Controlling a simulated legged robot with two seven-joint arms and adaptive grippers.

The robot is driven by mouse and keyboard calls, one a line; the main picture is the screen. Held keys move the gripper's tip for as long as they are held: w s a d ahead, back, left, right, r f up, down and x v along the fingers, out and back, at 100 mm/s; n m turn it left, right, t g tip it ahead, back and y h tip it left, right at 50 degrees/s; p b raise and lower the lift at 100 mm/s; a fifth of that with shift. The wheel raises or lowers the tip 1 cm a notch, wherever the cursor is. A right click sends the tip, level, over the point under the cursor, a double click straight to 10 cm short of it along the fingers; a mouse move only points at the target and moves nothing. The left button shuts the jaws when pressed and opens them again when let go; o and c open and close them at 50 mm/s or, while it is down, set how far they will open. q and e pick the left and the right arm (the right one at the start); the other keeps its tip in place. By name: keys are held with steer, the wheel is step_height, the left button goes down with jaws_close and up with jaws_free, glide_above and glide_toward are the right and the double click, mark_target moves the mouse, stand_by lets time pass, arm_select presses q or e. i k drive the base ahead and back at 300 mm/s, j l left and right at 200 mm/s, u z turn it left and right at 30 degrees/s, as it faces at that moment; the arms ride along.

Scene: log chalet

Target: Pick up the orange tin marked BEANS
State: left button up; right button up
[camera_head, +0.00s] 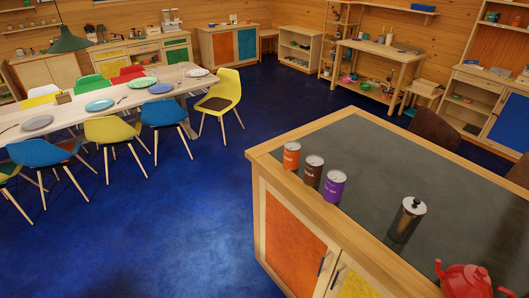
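Neither of my grippers shows in the head view.
The counter behind the tins is clear. Blue floor lies left, with a dining table (70,110) and chairs beyond.

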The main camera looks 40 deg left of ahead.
mark_target(292, 153)
steer(key=k+j+u, duration=0.1)
steer(key=u, duration=0.9)
